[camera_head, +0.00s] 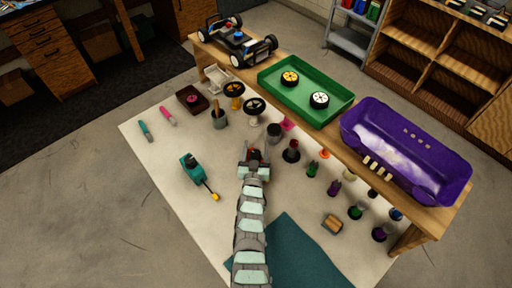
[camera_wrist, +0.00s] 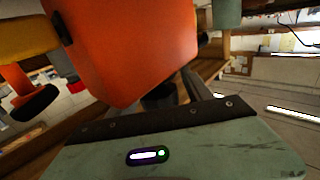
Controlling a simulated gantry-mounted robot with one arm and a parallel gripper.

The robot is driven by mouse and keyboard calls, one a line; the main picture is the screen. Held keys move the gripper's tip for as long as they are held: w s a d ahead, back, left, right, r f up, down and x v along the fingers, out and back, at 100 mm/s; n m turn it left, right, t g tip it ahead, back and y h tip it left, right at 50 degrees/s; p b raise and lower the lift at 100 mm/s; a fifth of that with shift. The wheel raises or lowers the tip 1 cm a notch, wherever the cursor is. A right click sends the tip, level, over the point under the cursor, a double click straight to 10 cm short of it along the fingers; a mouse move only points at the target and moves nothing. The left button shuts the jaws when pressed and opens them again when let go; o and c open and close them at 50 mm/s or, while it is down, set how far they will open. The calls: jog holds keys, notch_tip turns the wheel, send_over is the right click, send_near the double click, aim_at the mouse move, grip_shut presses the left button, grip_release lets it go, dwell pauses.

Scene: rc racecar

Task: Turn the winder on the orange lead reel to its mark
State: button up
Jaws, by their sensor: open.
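A large orange body (camera_wrist: 135,45), which looks like the lead reel, fills the upper middle of the wrist view, very close to the camera. A small black part (camera_wrist: 62,28) sits at its left edge; I cannot tell whether it is the winder. No mark can be made out. My gripper (camera_head: 255,156) is over the middle of the pale mat, with a small red-orange patch (camera_head: 254,153) showing at its tips. My gripper is open. Its dark fingers (camera_wrist: 178,92) are partly hidden behind the orange body, and I cannot tell whether they touch it.
A dark grey cup (camera_head: 274,133) and a dark pot (camera_head: 291,151) stand close to the right of my gripper. A wooden bench with a green tray (camera_head: 335,111) and a purple car shell (camera_head: 405,145) runs behind. A teal tool (camera_head: 193,169) lies left on open mat (camera_head: 165,150).

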grip_shut()
dwell(0.7)
